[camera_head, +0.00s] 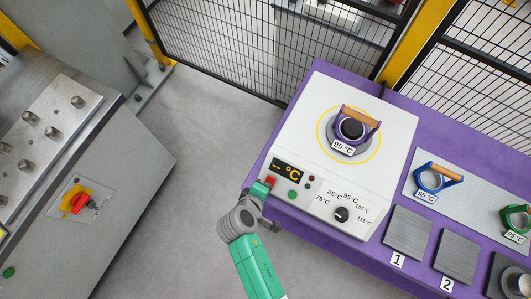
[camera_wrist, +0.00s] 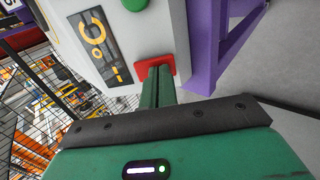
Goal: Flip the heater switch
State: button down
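The heater (camera_head: 386,125) is a white box on a purple table, with a front panel facing me. Its red switch (camera_head: 271,181) is at the panel's left end, below the display (camera_head: 287,170), which reads "-- °C". In the wrist view the red switch (camera_wrist: 169,64) shows just beyond my fingertips. My gripper (camera_wrist: 158,72) has its two green fingers together, with nothing seen between them. The fingertips overlap the switch in view and are at or very near it; contact cannot be told. They cover part of the switch.
A purple-framed ring (camera_head: 372,132) tagged 95 °C sits on the heater. A black dial (camera_head: 341,214) and a green button (camera_head: 292,195) are on the panel. Blue (camera_head: 431,188) and green (camera_head: 509,221) handled rings are at right. Purple table framing (camera_wrist: 205,50) is close to my fingers.

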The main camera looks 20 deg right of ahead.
jog(key=p+v, duration=0.3)
jog(key=v, duration=1.1)
jog(key=shift+w+p, duration=0.2)
jog(key=shift+p, duration=0.2)
jog(key=shift+d+r, duration=0.1)
jog(key=shift+r, duration=0.15)
